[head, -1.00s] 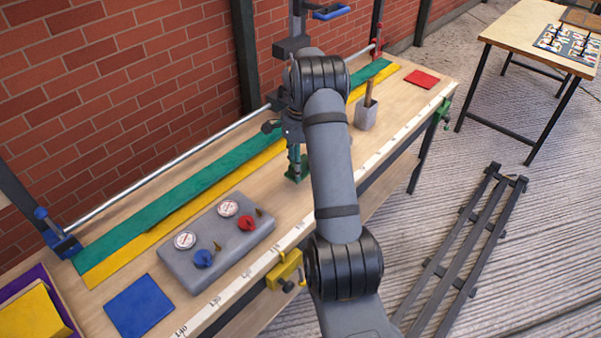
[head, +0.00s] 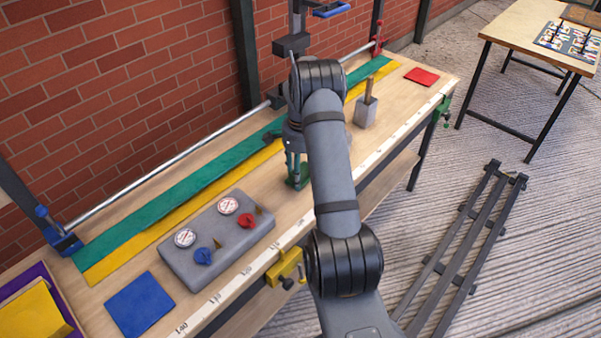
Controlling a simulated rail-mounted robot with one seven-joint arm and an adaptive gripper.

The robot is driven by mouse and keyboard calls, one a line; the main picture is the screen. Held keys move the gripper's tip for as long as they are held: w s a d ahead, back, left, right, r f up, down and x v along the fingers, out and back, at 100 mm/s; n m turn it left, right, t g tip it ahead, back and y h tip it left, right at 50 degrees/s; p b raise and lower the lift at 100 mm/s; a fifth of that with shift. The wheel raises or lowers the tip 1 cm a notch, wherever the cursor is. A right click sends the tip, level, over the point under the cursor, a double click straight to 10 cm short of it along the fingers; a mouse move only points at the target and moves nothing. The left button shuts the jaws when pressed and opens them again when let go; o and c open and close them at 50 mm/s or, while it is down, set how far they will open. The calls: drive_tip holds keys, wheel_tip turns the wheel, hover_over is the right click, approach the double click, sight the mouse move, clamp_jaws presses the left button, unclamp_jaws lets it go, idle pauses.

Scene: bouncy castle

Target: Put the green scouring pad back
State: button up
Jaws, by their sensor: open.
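A small green piece (head: 298,184), which may be the green scouring pad, lies on the workbench (head: 225,178) right under my gripper, near the middle of the bench. Its right side is hidden by my arm. My gripper (head: 297,172) points down over it with its fingers apart. The fingertips are close to the green piece; whether they touch it I cannot tell. A flat blue square (head: 140,305) lies at the bench's near left and a flat red square (head: 421,77) at its far right.
A grey panel with gauges and knobs (head: 215,240) sits left of my gripper. A grey holder (head: 365,111) stands to the right. Green (head: 180,190) and yellow (head: 180,215) strips run along the back. A purple tray (head: 40,272) holds a yellow piece.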

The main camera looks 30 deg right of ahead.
wheel_tip(320, 180, up, 12)
drive_tip(key=shift+r, duration=0.25)
idle(0.5)
drive_tip(key=shift+f, duration=0.1)
wheel_tip(320, 180, down, 12)
drive_tip(key=shift+s+r, duration=0.1)
drive_tip(key=shift+r, duration=0.15)
drive_tip(key=shift+w, duration=0.2)
drive_tip(key=r, duration=0.3)
drive_tip(key=shift+s+d+r+b, duration=0.1)
drive_tip(key=shift+s+r+b, duration=0.2)
drive_tip(key=shift+r, duration=0.1)
drive_tip(key=shift+s+d+r, duration=0.3)
drive_tip(key=shift+s, duration=0.1)
drive_tip(key=shift+w, duration=0.1)
